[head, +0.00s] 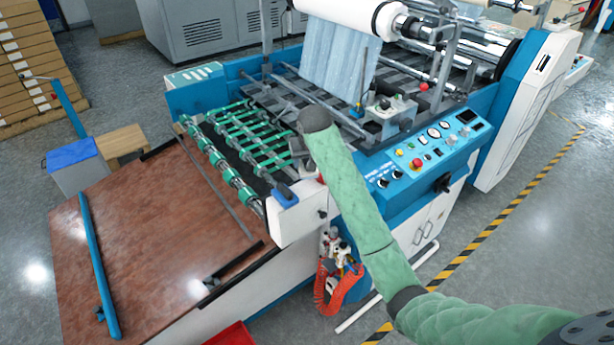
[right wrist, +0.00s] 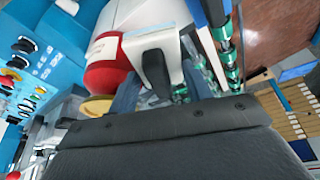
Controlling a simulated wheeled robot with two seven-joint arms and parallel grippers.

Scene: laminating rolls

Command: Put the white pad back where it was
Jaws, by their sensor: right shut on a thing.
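My right gripper (head: 300,150) is over the near end of the green-banded rollers, beside the machine's white end panel. In the head view my own arm largely hides its fingers. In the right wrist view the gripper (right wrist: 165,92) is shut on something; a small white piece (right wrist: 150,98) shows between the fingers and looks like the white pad. Its full outline is hidden by the gripper body. I cannot make out the pad in the head view. My left gripper is not in view.
A red cylinder with a white label (right wrist: 104,66) is close to the gripper. The green-banded rollers (head: 225,165), a blue block (head: 285,196) and the control panel (head: 425,150) are nearby. The brown table (head: 150,250) has a blue bar (head: 98,265) and much bare surface.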

